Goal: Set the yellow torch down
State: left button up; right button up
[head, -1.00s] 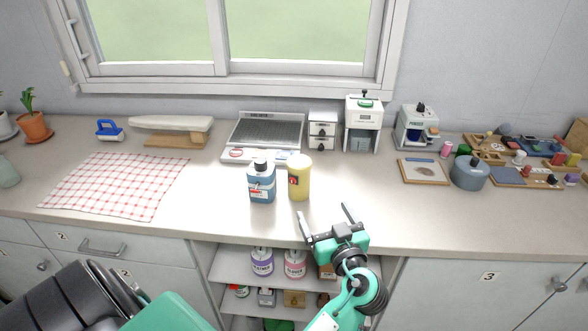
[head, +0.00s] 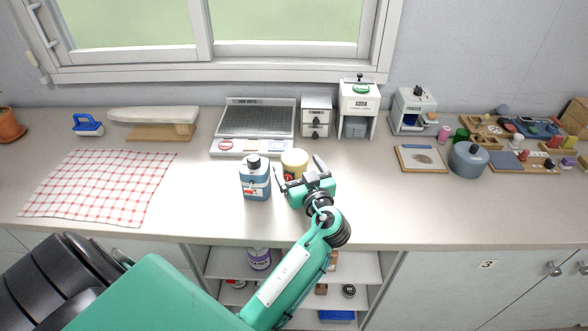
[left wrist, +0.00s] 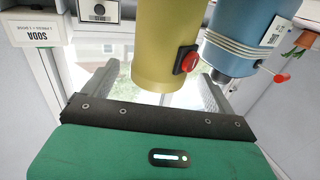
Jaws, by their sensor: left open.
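The yellow torch (head: 293,161) stands upright on the counter, just right of a blue bottle (head: 255,181). My left gripper (head: 298,172) is open at the torch, with one finger on each side of it; its lower part is hidden by the gripper in the head view. In the left wrist view the torch (left wrist: 162,42) shows upside down between the spread fingers, with a red button on its side. I cannot tell whether the fingers touch it. The bottle (left wrist: 248,38) is close beside the right-hand finger there. My right gripper is not in view.
A checked cloth (head: 98,187) lies left. A grey pot (head: 468,160) stands right. Bare counter (head: 390,205) lies right of the gripper.

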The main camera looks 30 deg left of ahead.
aim_at(290, 150)
pick_arm(q)
jog(key=shift+w+a+r+p, duration=0.25)
jog(key=shift+a+r+p, duration=0.1)
jog(key=shift+p, duration=0.15)
jog(key=p+x, duration=0.2)
jog(key=x, duration=0.1)
jog(key=shift+w+a, duration=0.15)
jog(key=shift+w+a+f, duration=0.15)
jog(key=shift+w+a, duration=0.1)
jog(key=shift+a, duration=0.1)
jog(key=c, duration=1.7)
jog(key=shift+c, duration=0.2)
